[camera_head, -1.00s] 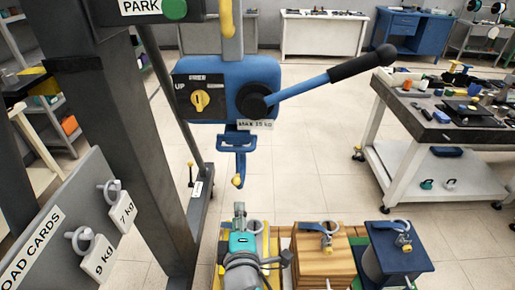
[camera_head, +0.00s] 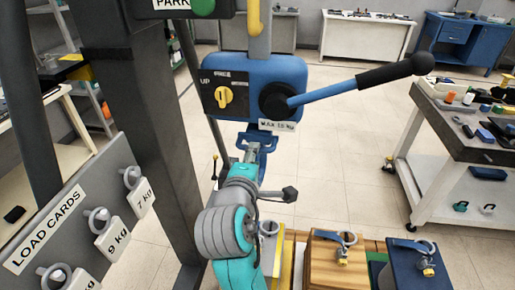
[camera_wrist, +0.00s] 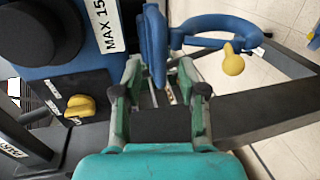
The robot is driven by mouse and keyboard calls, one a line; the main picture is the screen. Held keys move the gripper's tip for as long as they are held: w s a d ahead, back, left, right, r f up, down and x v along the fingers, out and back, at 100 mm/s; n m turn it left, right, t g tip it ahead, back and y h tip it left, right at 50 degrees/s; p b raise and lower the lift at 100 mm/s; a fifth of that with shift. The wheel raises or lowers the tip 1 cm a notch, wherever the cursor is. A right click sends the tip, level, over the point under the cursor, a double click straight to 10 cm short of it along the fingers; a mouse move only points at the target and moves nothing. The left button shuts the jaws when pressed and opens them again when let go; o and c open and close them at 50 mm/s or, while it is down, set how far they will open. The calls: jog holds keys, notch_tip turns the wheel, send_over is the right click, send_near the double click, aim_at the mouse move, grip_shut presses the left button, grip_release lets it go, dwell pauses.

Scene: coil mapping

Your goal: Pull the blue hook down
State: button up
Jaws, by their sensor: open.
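The blue hook (camera_wrist: 215,24) hangs below the blue hoist box (camera_head: 262,85), with a yellow latch (camera_wrist: 232,60) at its tip. In the head view only the upper blue part of the hook (camera_head: 268,140) shows; my arm hides the rest. My gripper (camera_head: 250,150) is just below and in front of it. In the wrist view my gripper (camera_wrist: 163,82) is open, with its fingers to either side of the hook's blue upper block (camera_wrist: 153,45). I cannot tell whether the fingers touch it.
A long lever with a black grip (camera_head: 395,68) sticks out right from the hoist box, above my arm. A yellow knob (camera_head: 223,97) is on the box's left. A wooden weight block (camera_head: 325,262) and a blue one (camera_head: 410,270) stand below right. A dark post (camera_head: 145,120) stands left.

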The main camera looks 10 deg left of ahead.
aim_at(259, 158)
jog(key=shift+x, duration=2.6)
grip_shut()
